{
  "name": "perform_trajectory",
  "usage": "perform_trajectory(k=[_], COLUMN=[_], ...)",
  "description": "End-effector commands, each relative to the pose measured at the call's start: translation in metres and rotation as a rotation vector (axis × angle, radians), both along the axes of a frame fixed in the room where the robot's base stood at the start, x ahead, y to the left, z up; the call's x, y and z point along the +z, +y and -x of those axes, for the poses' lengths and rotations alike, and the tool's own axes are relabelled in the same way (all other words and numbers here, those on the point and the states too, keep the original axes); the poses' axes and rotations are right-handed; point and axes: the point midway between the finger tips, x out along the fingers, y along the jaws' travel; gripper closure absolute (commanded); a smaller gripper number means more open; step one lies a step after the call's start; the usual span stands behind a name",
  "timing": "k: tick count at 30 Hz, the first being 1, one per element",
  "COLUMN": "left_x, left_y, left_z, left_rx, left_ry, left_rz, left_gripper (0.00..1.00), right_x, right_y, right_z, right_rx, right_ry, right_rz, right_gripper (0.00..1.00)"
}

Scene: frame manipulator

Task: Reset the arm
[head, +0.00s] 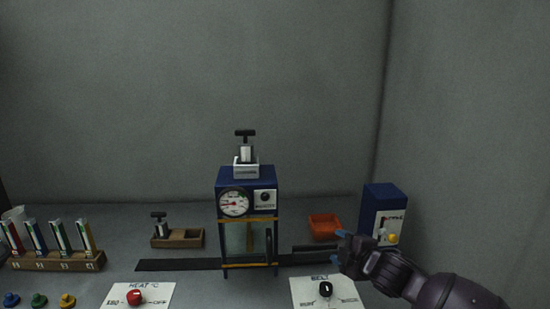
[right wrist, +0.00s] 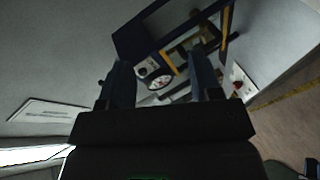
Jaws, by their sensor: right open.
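My right gripper (head: 343,248) is at the right of the head view, with its arm coming in from the lower right. It hovers over the bench between the blue machine and the blue box. In the right wrist view its two dark fingers stand apart, and the gap between them (right wrist: 160,68) is empty. The blue machine (right wrist: 130,40) with its dial (right wrist: 160,82) lies beyond the fingertips there. My left gripper is in neither view.
The blue machine (head: 232,181) stands mid-bench on a dark rail (head: 175,264). An orange tray (head: 324,227), blue box (head: 380,203), BELT panel (head: 305,294) and HEAT panel (head: 155,296) surround it. A rack of tubes (head: 58,262) stands left.

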Motion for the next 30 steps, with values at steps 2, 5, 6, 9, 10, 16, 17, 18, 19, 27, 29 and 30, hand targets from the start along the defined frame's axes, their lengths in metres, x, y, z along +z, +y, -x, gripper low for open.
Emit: perform_trajectory(k=[2, 5, 6, 9, 10, 16, 17, 18, 19, 27, 29, 30], left_x=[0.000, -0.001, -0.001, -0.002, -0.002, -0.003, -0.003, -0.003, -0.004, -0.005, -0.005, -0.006], left_y=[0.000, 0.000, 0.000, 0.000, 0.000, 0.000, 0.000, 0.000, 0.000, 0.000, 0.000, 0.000], left_z=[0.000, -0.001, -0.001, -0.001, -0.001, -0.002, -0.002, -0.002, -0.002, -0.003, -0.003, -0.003], left_rx=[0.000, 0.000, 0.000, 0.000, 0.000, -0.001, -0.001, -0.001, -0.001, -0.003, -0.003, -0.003], left_ry=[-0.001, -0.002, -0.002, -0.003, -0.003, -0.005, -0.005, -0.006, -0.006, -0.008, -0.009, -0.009], left_rz=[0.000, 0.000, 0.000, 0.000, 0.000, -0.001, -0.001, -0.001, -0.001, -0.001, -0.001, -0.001], left_gripper=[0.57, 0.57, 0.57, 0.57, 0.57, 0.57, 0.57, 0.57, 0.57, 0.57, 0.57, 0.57], right_x=[-0.015, -0.028, -0.034, -0.049, -0.053, -0.090, -0.096, -0.105, -0.111, -0.180, -0.196, -0.206], right_y=[0.009, 0.011, 0.010, 0.004, 0.002, -0.025, -0.030, -0.037, -0.042, -0.091, -0.099, -0.104], right_z=[0.021, 0.043, 0.051, 0.073, 0.079, 0.126, 0.134, 0.144, 0.153, 0.241, 0.264, 0.278], right_rx=[-0.026, -0.069, -0.089, -0.144, -0.162, -0.304, -0.328, -0.360, -0.385, -0.645, -0.701, -0.737], right_ry=[0.048, 0.099, 0.118, 0.159, 0.170, 0.227, 0.233, 0.240, 0.245, 0.318, 0.342, 0.359], right_rz=[-0.175, -0.365, -0.434, -0.588, -0.631, -0.843, -0.867, -0.892, -0.908, -0.996, -1.007, -1.011], right_gripper=[0.42, 0.42, 0.42, 0.42, 0.42, 0.42, 0.42, 0.42, 0.42, 0.42, 0.42, 0.42])
